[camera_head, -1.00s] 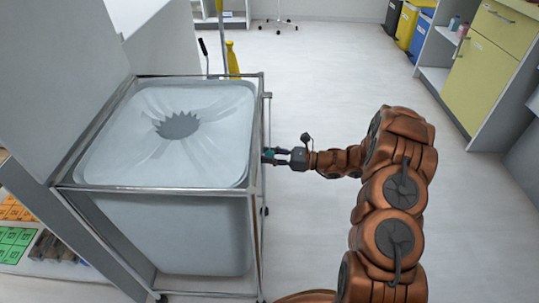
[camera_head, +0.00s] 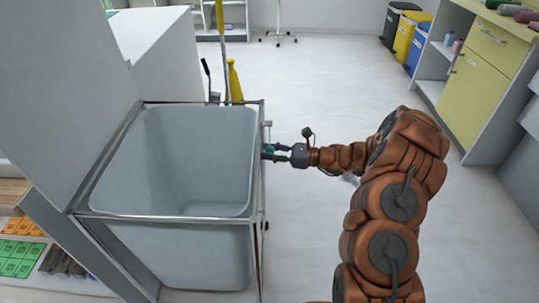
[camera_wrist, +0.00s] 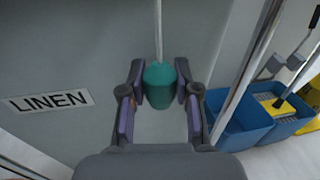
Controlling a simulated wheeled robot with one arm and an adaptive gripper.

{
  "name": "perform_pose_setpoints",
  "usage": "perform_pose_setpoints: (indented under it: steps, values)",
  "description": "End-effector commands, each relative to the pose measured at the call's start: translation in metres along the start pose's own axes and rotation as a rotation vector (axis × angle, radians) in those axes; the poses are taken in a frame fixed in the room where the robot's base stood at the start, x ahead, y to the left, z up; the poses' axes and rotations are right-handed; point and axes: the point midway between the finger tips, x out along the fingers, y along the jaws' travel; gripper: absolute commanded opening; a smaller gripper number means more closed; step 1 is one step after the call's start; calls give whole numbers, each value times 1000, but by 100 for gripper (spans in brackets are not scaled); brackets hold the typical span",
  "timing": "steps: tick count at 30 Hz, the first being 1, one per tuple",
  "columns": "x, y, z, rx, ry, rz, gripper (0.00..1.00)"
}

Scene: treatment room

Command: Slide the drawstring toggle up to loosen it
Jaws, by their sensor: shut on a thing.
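The drawstring toggle (camera_wrist: 158,88) is a small teal barrel on a pale cord (camera_wrist: 158,30) running upward from it in the wrist view. My gripper (camera_wrist: 160,98) is shut on the toggle, with one finger at each side. In the head view my gripper (camera_head: 270,152) is at the right side of the linen cart, and the teal toggle (camera_head: 269,149) barely shows between its fingertips. The grey linen bag (camera_head: 180,250) hangs in the metal frame with its mouth wide open and its inside visible.
The cart's metal frame (camera_head: 160,217) stands close beside my gripper. A LINEN label (camera_wrist: 48,101) is on the bag's side. A blue mop bucket (camera_wrist: 245,122) stands at the right in the wrist view.

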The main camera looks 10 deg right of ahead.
Motion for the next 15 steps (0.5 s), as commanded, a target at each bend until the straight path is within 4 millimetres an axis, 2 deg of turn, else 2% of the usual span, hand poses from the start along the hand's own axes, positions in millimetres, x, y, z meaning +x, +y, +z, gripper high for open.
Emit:
perform_pose_setpoints:
  steps: [13, 14, 15]
  values:
    - [0, -1, 8, -3, -6, -1, 0]
    - [0, -1, 8, -3, -6, -1, 32]
    - [0, -1, 8, -4, -5, -1, 36]
